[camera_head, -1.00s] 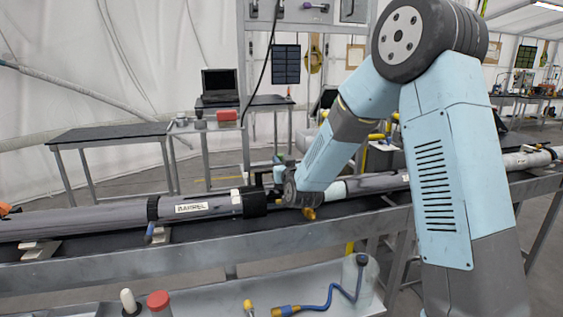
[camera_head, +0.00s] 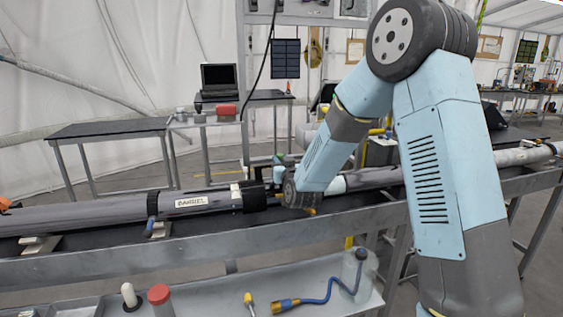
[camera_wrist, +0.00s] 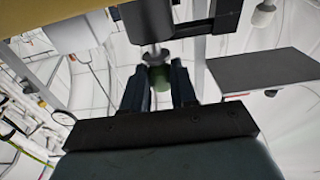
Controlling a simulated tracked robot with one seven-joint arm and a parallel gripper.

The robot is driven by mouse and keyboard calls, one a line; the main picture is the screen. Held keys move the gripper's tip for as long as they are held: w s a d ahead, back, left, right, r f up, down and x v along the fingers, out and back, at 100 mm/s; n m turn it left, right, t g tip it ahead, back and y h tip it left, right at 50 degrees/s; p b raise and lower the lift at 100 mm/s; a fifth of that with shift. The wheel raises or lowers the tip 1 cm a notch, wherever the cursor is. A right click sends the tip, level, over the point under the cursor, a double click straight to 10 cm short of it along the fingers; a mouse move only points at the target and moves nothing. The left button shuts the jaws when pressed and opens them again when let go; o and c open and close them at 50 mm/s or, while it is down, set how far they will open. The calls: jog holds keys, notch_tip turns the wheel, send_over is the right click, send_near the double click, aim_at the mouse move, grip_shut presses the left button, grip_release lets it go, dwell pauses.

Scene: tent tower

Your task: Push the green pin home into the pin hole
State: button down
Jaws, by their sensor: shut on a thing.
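The green pin (camera_wrist: 162,79) shows in the wrist view between the two dark fingers of my gripper (camera_wrist: 160,86), which is shut on its green end. The pin's silver shaft (camera_wrist: 155,53) points up the picture to the black collar (camera_wrist: 162,22). I cannot see the pin hole or how deep the shaft sits. In the head view, the grey tube labelled BARREL (camera_head: 222,199) lies along the bench, and its black collar (camera_head: 254,197) is just left of my wrist. My arm hides most of the gripper and pin there.
The tube continues right of my wrist as a grey section (camera_head: 370,178) on the long bench (camera_head: 110,262). A lower shelf holds a red-capped jar (camera_head: 160,294) and a blue cable (camera_head: 325,295). Tables with a laptop (camera_head: 220,78) stand behind.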

jog(key=shift+f, duration=0.95)
jog(key=c, duration=0.8)
grip_release()
jog(key=shift+s, duration=0.15)
jog(key=v, duration=1.3)
jog(key=shift+s, duration=0.25)
jog(key=shift+f, duration=0.1)
